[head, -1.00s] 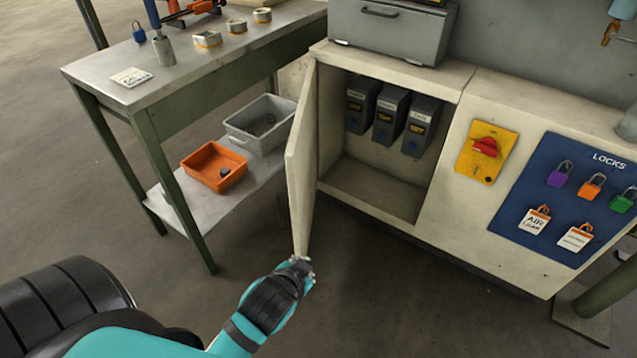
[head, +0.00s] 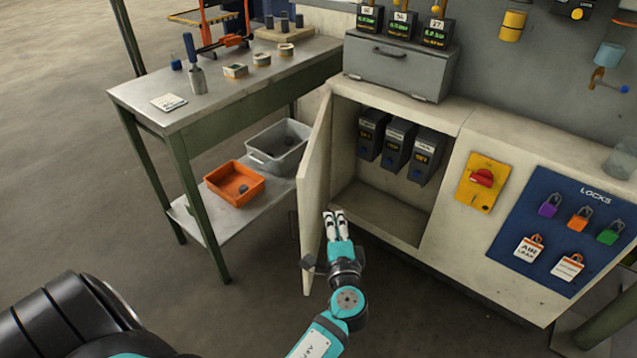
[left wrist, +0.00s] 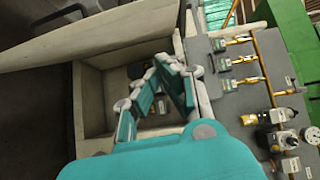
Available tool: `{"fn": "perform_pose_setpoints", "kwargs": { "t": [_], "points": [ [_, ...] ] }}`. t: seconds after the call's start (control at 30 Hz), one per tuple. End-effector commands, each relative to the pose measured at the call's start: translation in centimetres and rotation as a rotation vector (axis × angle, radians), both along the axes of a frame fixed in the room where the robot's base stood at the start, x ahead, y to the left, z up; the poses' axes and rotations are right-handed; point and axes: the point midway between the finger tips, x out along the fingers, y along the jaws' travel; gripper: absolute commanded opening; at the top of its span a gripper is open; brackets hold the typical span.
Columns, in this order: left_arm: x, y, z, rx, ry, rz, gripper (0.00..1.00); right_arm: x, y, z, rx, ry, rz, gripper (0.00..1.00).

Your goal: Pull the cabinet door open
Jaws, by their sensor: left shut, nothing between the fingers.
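The cream cabinet door (head: 314,190) stands wide open, swung out to the left of the cabinet (head: 452,190). The open compartment shows several dark grey modules (head: 397,146) near its top and a bare floor. My left gripper (head: 334,214) is shut and empty, in front of the opening on the inner side of the door. Whether it touches the door cannot be told. In the left wrist view my left gripper's fingers (left wrist: 165,75) point into the compartment, and the cabinet interior (left wrist: 95,100) shows around them. My right gripper is not in view.
A green-legged bench (head: 215,105) stands left of the door, with an orange bin (head: 236,183) and a grey bin (head: 279,147) on its lower shelf. A grey drawer box (head: 396,68) sits on the cabinet. A yellow panel with a red switch (head: 482,180) and a blue lock board (head: 555,225) are on the right.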

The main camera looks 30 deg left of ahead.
Motion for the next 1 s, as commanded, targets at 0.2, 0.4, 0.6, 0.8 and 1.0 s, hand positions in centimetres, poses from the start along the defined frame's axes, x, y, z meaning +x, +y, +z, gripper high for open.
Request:
{"fn": "perform_pose_setpoints", "kwargs": {
  "t": [0.2, 0.4, 0.6, 0.8, 1.0],
  "points": [
    [1.5, -0.1, 0.7, 0.065, 0.005, -0.015, 0.0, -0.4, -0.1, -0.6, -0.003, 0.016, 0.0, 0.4],
    [4.3, 2.2, 0.8, 0.065, 0.003, -0.013, 0.0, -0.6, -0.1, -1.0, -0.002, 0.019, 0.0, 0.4],
    [7.8, 4.9, 0.8, 0.064, 0.004, -0.013, 0.0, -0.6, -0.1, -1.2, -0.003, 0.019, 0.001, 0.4],
    [7.7, 7.6, 0.8, 0.062, 0.007, -0.013, 0.0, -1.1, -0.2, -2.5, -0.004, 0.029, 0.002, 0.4],
    [7.1, 9.1, 0.7, 0.062, 0.005, -0.014, 0.0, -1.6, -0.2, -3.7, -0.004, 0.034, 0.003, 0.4]
  ]
}}
